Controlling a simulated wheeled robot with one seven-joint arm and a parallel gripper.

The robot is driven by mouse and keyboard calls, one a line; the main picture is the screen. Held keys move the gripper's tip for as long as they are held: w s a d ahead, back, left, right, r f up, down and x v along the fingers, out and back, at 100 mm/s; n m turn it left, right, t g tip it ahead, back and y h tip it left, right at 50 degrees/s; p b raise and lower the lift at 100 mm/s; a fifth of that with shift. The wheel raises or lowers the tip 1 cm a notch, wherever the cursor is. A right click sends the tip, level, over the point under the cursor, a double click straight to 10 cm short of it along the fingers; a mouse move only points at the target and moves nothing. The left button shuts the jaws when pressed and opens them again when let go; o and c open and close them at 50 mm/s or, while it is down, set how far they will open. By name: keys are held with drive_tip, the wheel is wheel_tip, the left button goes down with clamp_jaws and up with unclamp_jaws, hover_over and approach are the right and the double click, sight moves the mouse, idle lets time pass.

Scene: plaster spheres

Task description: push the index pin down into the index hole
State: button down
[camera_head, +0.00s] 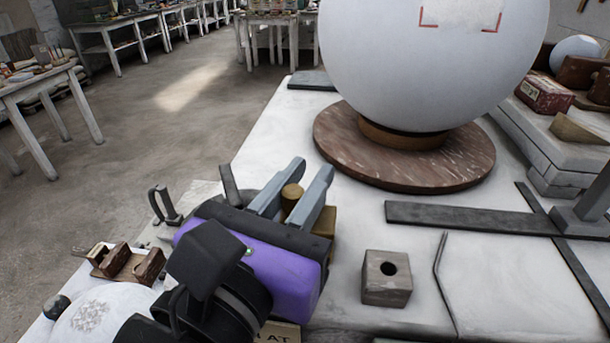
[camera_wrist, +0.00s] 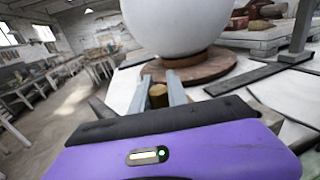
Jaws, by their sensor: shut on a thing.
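The index pin, a brass-coloured round piece (camera_head: 291,193), stands between the two grey fingers of my gripper (camera_head: 312,170), which are shut on it. Its rounded top also shows in the wrist view (camera_wrist: 158,94). Its lower part is hidden by the fingers and the purple gripper body. A brass-coloured block (camera_head: 325,222) shows partly beside the right finger, low down. I cannot tell whether the pin touches it or sits in a hole. A small grey-brown block (camera_head: 386,288) with a dark round hole in its top (camera_head: 388,268) stands apart, right of my gripper.
A large white sphere (camera_head: 430,60) rests on a brown round turntable (camera_head: 345,150) beyond my gripper. A dark flat bar (camera_head: 450,217) and a thin bent rod (camera_head: 440,270) lie on the white table to the right. Wooden pieces (camera_head: 125,263) lie at the left.

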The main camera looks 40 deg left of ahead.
drive_tip(key=shift+f, duration=0.15)
drive_tip(key=c, duration=1.2)
unclamp_jaws()
drive_tip(key=shift+a, duration=0.1)
wheel_tip(320, 180, up, 4)
drive_tip(key=p, duration=0.4)
